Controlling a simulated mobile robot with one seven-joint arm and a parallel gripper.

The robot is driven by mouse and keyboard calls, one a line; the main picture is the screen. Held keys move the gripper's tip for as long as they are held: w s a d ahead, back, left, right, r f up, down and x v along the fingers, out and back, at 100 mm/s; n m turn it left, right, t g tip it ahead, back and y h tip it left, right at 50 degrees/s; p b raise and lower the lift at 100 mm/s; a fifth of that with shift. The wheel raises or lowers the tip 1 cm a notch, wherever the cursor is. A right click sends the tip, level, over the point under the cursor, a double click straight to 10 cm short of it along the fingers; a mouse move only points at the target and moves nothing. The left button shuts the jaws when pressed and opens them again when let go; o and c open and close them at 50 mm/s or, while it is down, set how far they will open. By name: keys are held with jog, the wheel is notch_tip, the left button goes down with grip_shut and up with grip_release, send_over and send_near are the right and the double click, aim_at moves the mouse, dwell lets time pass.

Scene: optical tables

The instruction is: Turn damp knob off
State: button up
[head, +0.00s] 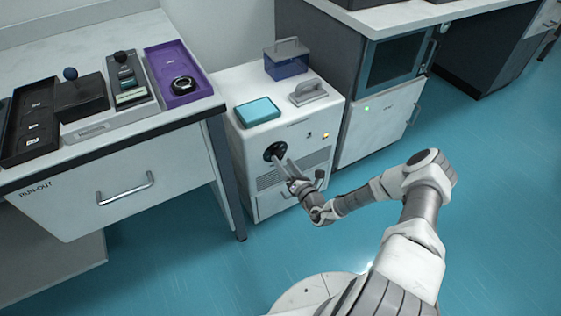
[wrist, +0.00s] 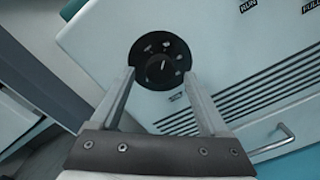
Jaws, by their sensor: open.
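The knob is a round black dial (head: 274,151) on the front of a white cabinet (head: 240,150). In the wrist view the dial (wrist: 160,62) shows a small pointer mark at its middle and pale marks around it; its lettering is too small to read. My gripper (wrist: 160,75) is open, with one finger toward each side of the dial's lower part. Whether the fingers touch it cannot be told. In the head view my gripper (head: 280,160) reaches the cabinet front at the dial and partly covers its lower right.
The cabinet top holds a teal box (head: 258,111), a grey handled tool (head: 308,92) and a blue clear bin (head: 287,62). Vents and a drawer handle (wrist: 270,138) lie below the dial. A bench (head: 60,185) with trays stands left. The blue floor at right is clear.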

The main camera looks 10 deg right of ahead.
aim_at(278, 155)
jog(key=shift+b+x, duration=0.35)
jog(key=shift+x, duration=1.15)
jog(key=shift+c, duration=0.3)
jog(key=shift+s, duration=0.1)
grip_shut()
